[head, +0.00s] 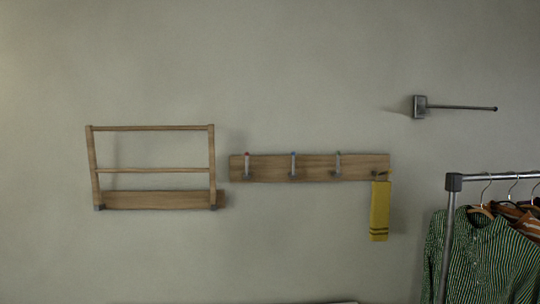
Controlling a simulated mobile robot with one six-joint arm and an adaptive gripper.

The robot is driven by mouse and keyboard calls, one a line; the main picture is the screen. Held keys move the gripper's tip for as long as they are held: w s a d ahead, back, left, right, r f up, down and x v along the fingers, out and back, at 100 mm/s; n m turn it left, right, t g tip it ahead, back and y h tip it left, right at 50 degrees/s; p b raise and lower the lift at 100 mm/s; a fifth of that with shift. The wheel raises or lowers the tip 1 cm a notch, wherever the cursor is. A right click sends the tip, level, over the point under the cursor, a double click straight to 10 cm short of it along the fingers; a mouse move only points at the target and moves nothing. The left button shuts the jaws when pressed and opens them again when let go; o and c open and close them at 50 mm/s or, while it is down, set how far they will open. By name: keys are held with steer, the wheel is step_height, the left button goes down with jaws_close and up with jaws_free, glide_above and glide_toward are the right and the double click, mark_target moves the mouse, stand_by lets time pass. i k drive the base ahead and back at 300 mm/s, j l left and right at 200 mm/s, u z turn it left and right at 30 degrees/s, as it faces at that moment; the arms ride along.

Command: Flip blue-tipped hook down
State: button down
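A wooden hook rail (265,168) is fixed to the wall near the middle of the head view. The blue-tipped hook (293,164) is the second from the left; it stands upright against the rail with its blue tip at the top. A red-tipped hook (247,164) to its left is also upright. A grey-tipped hook (338,164) to its right is upright too. The hook at the right end (380,174) is folded down and sticks out, with a yellow towel (379,212) hanging from it. My gripper is not in view.
A wooden wall rack (153,170) hangs left of the rail. A dark metal wall arm (455,107) sticks out at upper right. A metal clothes rack (448,235) with hanging shirts (485,255) stands at lower right. The wall around the blue-tipped hook is clear.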

mark_target(292, 174)
steer(key=i+j, duration=0.15)
steer(key=i, duration=0.25)
steer(key=i+j, duration=0.2)
steer(key=i, duration=0.2)
steer(key=i+j, duration=0.15)
steer(key=i, duration=0.25)
